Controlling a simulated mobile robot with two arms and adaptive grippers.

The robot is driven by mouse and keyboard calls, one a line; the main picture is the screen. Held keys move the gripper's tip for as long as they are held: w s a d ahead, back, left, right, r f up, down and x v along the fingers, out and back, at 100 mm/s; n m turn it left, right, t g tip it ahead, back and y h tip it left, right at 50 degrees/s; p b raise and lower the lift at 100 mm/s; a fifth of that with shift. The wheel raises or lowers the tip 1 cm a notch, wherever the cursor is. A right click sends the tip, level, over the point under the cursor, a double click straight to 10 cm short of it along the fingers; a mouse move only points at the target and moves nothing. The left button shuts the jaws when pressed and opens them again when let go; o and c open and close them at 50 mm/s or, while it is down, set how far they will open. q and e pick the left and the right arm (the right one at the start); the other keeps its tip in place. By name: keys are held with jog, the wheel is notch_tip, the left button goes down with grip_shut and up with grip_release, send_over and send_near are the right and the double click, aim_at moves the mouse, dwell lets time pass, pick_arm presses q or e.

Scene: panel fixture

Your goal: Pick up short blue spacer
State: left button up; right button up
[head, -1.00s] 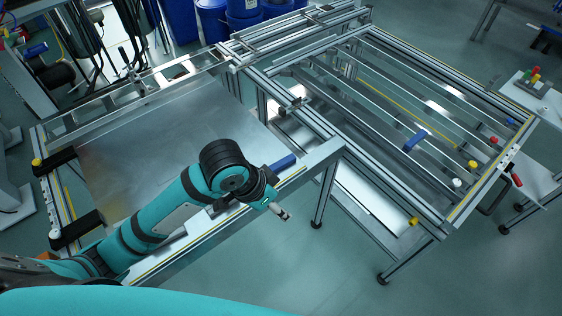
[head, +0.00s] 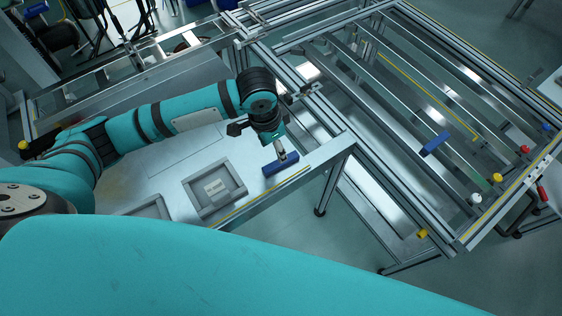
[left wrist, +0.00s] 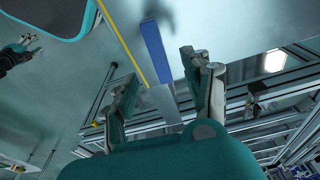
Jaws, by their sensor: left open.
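A blue block (head: 280,164) lies on the light panel table near its front right edge. My left gripper (head: 281,151) is open and points down at this block, its tips close to it; the exact gap is hard to tell. In the left wrist view the block (left wrist: 155,52) appears ahead of and between the open fingers (left wrist: 157,77), apart from both. A second blue block (head: 435,143) lies across the rails of the frame at the right. I cannot tell which is shorter. What looks like my right gripper (left wrist: 22,48) shows small at the left of the left wrist view.
A grey square tray (head: 213,190) with a pale label sits on the table left of the near block. Aluminium rails (head: 335,165) border the table on the right. Red, yellow and white knobs (head: 497,177) sit along the frame's right side.

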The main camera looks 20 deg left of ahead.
aim_at(277, 163)
pick_arm(q)
notch_tip(277, 163, down, 2)
jog(key=shift+w+d+f, duration=0.1)
jog(key=shift+d+f, duration=0.05)
jog(key=shift+f, duration=0.05)
jog(key=shift+d+f, duration=0.1)
jog(key=shift+f, duration=0.25)
jog(key=f, duration=0.4)
jog(key=shift+w+d+f, duration=0.1)
jog(key=shift+w+d, duration=0.2)
jog(key=shift+d, duration=0.05)
jog(key=shift+f, duration=0.1)
jog(key=c, duration=0.6)
grip_shut()
pick_arm(e)
jog(key=shift+t, duration=0.4)
jog(key=shift+w+a+f, duration=0.15)
jog(key=shift+w, duration=2.1)
